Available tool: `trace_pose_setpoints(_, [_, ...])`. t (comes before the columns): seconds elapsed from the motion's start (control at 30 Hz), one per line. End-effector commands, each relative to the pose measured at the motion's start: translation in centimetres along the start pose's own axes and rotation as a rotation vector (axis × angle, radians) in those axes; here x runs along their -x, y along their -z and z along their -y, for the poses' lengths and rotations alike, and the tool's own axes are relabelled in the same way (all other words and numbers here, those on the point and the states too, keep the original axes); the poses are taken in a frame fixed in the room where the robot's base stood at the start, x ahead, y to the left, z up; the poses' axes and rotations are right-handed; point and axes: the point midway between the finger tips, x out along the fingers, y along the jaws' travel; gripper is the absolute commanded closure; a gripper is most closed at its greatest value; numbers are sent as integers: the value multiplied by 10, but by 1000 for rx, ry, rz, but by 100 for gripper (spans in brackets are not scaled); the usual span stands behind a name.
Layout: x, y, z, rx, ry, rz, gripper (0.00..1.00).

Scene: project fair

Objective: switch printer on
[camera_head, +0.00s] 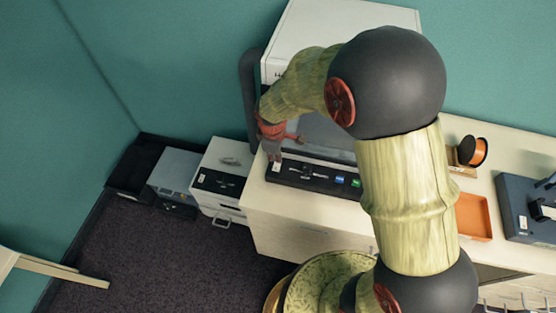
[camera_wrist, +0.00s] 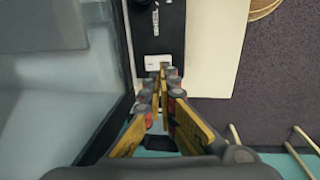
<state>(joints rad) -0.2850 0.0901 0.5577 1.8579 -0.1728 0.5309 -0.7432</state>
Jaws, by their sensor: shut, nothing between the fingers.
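The printer (camera_head: 320,28) is a large white cabinet with a clear front, standing on a pale wooden counter. Its black control panel (camera_head: 318,181) along the front carries blue and green buttons. The panel also shows in the wrist view (camera_wrist: 160,32), with a small white plate (camera_wrist: 154,61) near its end. My gripper (camera_head: 274,155) is over the left end of that panel, pointing down. In the wrist view my gripper (camera_wrist: 163,74) is shut and empty, its tips at the white plate. I cannot tell whether they touch it. The tips hide part of the plate.
A white drawer unit (camera_head: 225,160), a grey box (camera_head: 172,172) and a black bin (camera_head: 133,168) stand to the left. An orange spool (camera_head: 480,151), an orange tray (camera_head: 472,216) and a dark blue device (camera_head: 515,203) are on the counter (camera_head: 525,150) at right. Carpet (camera_head: 150,235) is open at lower left.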

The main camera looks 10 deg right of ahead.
Motion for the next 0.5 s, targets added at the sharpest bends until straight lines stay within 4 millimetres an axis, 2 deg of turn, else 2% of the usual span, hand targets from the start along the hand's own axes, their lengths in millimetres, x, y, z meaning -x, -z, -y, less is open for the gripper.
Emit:
trace_pose_setpoints(0.03, [12,1,-1,0,-4,-3,100])
trace_pose_setpoints(0.23, [52,1,-1,2,-4,-3,100])
trace_pose_setpoints(0.5, [78,1,0,1,-2,-2,100])
